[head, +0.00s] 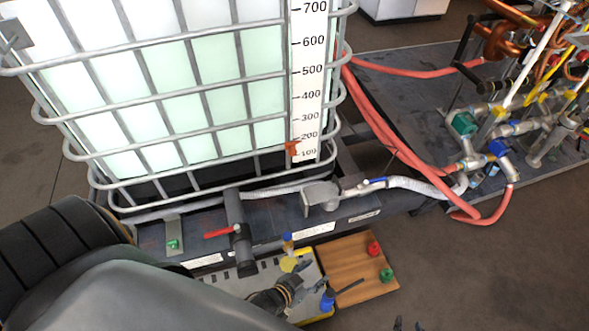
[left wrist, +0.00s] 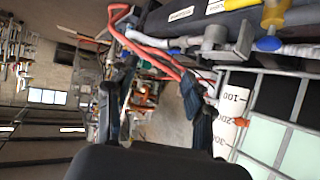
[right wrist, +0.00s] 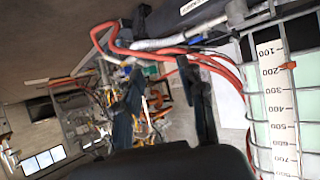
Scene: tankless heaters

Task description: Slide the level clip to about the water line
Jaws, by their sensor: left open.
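The orange level clip (head: 292,147) sits at the left edge of the white scale (head: 308,75) on the caged tank, between the 100 and 200 marks. It also shows in the left wrist view (left wrist: 241,122) and the right wrist view (right wrist: 287,66). The tank liquid (head: 215,105) is pale green. Its upper edge appears near the 600 mark, partly hidden by cage bars. My left gripper (left wrist: 160,95) is open and empty, apart from the clip. My right gripper (right wrist: 165,105) is open and empty, with the clip off to its right.
Grey cage bars (head: 150,98) cross in front of the tank. Red hoses (head: 400,150) run right to pipework. A wooden board (head: 350,262) and a tool tray lie in front.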

